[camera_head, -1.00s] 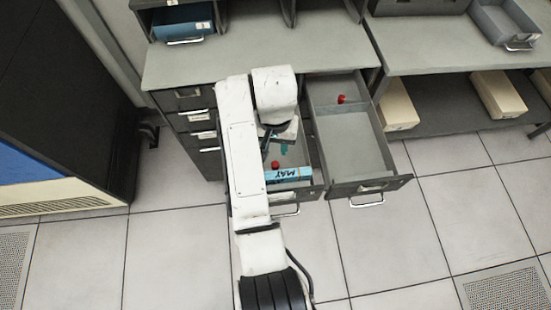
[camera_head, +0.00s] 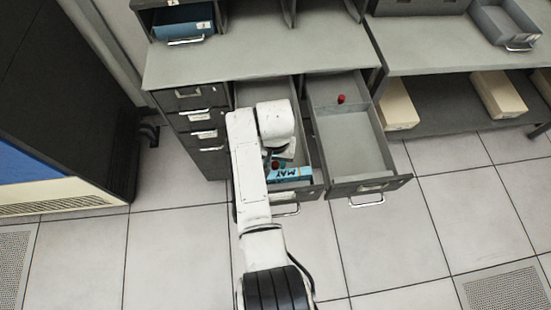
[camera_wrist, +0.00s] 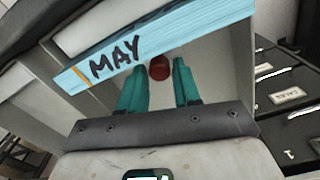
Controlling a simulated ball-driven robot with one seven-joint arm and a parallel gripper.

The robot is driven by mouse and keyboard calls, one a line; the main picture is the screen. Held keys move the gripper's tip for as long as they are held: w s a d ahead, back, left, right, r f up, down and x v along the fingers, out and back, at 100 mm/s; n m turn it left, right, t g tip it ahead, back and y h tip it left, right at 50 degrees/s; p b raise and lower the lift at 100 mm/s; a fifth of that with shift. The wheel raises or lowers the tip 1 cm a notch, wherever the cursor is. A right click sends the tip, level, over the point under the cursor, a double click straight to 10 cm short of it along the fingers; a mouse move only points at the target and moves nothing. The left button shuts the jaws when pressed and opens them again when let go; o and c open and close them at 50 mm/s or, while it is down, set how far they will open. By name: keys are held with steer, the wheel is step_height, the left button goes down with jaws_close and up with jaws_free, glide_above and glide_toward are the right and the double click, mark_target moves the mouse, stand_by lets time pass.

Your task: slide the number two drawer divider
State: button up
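Two drawers stand open side by side. The left drawer (camera_head: 262,92) holds a light-blue block of cards marked MAY (camera_head: 291,174) near its front, with a red knob (camera_head: 275,165) just behind it. The MAY block (camera_wrist: 150,38) and the red knob (camera_wrist: 159,68) also show in the wrist view. My gripper (camera_wrist: 160,72) is open inside the left drawer, its teal fingers on either side of the knob with gaps showing. Whether they touch it cannot be told. The divider under this knob is hidden. The right drawer (camera_head: 350,150) has a divider with a red knob (camera_head: 341,99).
Closed drawers (camera_head: 200,116) are at the left of the cabinet. A grey desktop (camera_head: 255,50) lies behind the open drawers. Cream boxes (camera_head: 497,92) stand on the shelf at right. The tiled floor in front is clear.

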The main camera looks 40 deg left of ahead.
jaws_close()
stand_by(0.3)
